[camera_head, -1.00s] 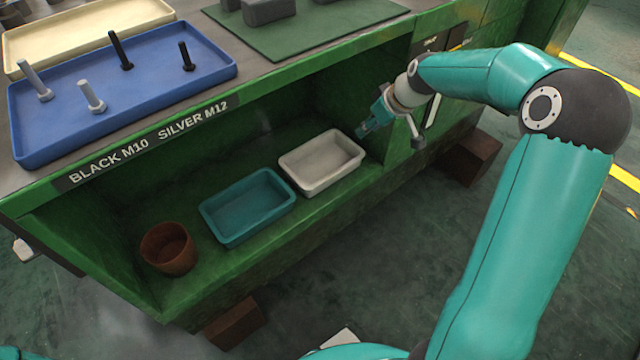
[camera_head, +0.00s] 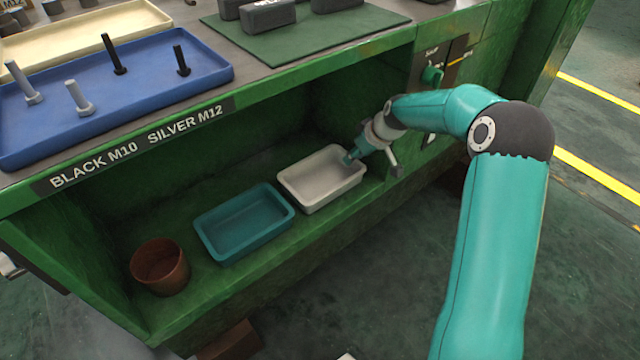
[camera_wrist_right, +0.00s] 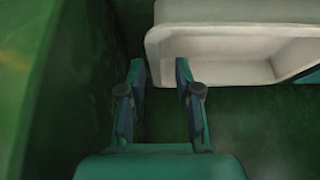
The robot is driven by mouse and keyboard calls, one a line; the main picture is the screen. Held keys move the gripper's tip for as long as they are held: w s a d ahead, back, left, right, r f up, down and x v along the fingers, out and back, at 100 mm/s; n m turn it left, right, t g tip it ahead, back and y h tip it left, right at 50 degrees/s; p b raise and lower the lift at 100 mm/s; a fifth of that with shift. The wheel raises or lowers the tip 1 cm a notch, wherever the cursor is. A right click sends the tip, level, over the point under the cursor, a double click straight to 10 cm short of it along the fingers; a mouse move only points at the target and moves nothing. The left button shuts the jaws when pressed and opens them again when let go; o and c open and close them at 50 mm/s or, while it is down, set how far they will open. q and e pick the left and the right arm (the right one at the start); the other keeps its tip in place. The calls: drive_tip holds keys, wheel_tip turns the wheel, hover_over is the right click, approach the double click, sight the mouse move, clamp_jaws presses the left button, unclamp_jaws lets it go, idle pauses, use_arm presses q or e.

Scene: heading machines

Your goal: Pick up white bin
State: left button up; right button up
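The white bin (camera_head: 325,203) is upright and empty on the shelf inside the green bench. It fills the top right of the right wrist view (camera_wrist_right: 235,45). My right gripper (camera_head: 347,158) is at the bin's right end, with its tips at the rim in the head view. In the right wrist view its fingers (camera_wrist_right: 161,68) are apart and empty. The bin's near left corner shows just past the tips, partly between their lines; I cannot tell whether they touch it. My left gripper is not in view.
A teal bin (camera_head: 204,231) stands close left of the white bin, and a brown pot (camera_head: 160,268) farther left. The bench's green side wall (camera_wrist_right: 25,90) is close to my right gripper. A blue bolt tray (camera_head: 140,88) sits on the bench top.

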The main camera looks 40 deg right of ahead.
sight(348, 168)
drive_tip(key=shift+b+x, duration=0.65)
drive_tip(key=shift+x, duration=1.75)
drive_tip(key=shift+w+d, duration=0.1)
clamp_jaws()
